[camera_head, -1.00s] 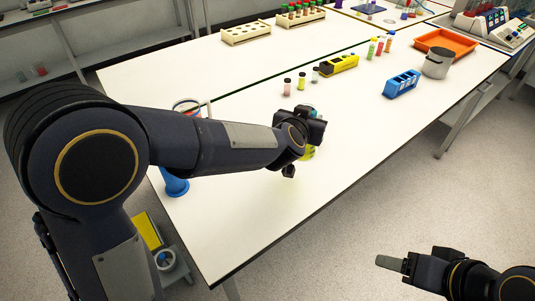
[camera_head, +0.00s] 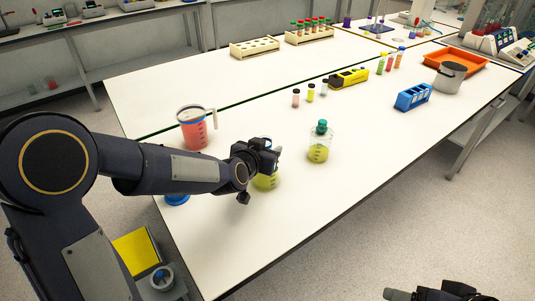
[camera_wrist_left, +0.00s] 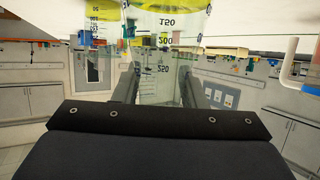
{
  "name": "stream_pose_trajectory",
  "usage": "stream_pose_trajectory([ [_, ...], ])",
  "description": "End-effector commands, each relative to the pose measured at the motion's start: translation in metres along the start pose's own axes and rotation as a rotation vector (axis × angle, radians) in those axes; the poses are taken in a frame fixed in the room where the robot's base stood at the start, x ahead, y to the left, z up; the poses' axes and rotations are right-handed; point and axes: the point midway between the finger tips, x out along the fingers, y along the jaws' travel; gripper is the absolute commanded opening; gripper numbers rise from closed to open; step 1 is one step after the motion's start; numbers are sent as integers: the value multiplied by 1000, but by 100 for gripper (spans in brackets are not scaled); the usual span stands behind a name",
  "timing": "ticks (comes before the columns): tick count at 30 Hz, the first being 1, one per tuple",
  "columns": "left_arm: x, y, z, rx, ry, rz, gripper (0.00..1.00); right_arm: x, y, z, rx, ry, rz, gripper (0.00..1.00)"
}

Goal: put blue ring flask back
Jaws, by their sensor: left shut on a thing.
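My left gripper (camera_head: 258,172) is shut on a clear flask with yellow-green liquid (camera_head: 266,183), over the near part of the white table. Its upper part is hidden by the gripper, and I cannot see a ring colour on it. In the left wrist view the clear, graduated flask (camera_wrist_left: 165,50) sits between the two fingers. A second flask (camera_head: 319,147) with yellow-green liquid and a teal cap stands upright on the table to the right, apart from the gripper. My right gripper (camera_head: 430,295) is partly cut off at the bottom edge, away from the table.
A jug of red liquid (camera_head: 194,128) stands behind my left arm, and a blue object (camera_head: 177,199) is partly hidden by that arm. Small vials (camera_head: 310,93), a yellow rack (camera_head: 348,78), a blue rack (camera_head: 413,96) and a pot (camera_head: 449,77) stand farther back. The table's front middle is clear.

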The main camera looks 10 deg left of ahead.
Motion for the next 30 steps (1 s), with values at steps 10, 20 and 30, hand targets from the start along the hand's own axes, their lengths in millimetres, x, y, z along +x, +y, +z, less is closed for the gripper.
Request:
stream_pose_trajectory([
  [10, 4, 0, 9, 0, 2, 1, 0, 3, 1, 1, 0, 0, 0, 64],
  [20, 4, 0, 10, 0, 0, 1, 60, 3, 2, 2, 0, 0, 0, 64],
  [30, -9, 0, 7, 1, 3, 1, 60, 2, 1, 1, 0, 0, 0, 64],
])
